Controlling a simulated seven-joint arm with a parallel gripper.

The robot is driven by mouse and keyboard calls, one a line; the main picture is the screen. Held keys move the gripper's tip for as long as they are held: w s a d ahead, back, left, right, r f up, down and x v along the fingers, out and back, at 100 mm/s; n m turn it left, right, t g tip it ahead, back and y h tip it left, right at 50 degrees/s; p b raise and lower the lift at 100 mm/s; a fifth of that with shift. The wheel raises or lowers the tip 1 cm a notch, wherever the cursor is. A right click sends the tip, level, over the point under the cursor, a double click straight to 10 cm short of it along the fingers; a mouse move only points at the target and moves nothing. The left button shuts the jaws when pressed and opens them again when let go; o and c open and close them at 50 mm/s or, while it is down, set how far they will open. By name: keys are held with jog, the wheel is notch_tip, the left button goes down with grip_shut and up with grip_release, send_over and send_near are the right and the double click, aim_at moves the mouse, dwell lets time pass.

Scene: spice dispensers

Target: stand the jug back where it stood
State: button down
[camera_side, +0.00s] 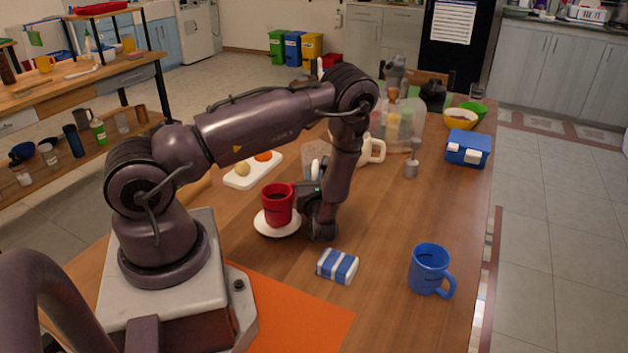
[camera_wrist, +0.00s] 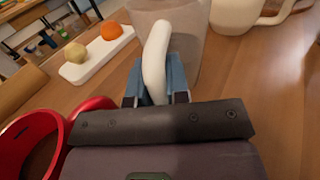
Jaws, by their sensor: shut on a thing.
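The jug (camera_wrist: 190,45) is see-through and greyish with a white handle (camera_wrist: 155,55). My gripper (camera_wrist: 156,88) is shut on that handle, one blue finger on each side. In the side view the jug (camera_side: 313,152) is partly hidden behind my forearm and wrist, and my gripper (camera_side: 316,178) is low over the table. The jug looks upright. I cannot tell whether its base touches the table.
A red mug (camera_side: 277,205) on a white saucer (camera_side: 266,229) stands close to my wrist. A white tray (camera_side: 240,181) with an egg-like item and an orange one is left of the jug. A cream jug (camera_side: 372,150) stands right. A striped block (camera_side: 337,266) and blue mug (camera_side: 429,268) are nearer.

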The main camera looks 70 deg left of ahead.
jog(key=shift+f, duration=0.1)
jog(key=c, duration=1.1)
grip_release()
